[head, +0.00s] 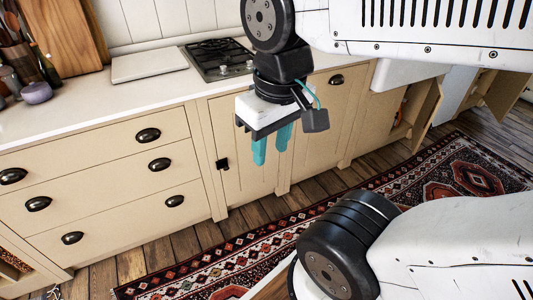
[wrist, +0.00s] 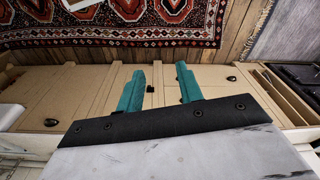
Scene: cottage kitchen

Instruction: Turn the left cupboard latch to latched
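The left cupboard latch (head: 222,164) is a small black piece at the left edge of a cream cupboard door (head: 234,187) in the head view. It is too small to tell which way its bar is turned. My gripper (head: 270,156) hangs with its teal fingers pointing down, to the right of the latch and apart from it. The fingers also show in the wrist view (wrist: 160,68), well apart with nothing held between them. A small dark piece (wrist: 150,89) shows between the fingers in the wrist view, possibly the latch. The gripper hides part of the door.
Drawers with black cup pulls (head: 148,135) stand left of the cupboard. The worktop (head: 90,110) runs above, with a hob (head: 217,58). Open cupboard doors (head: 428,108) stick out at the right. A patterned rug (head: 355,170) lies on the wooden floor in front.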

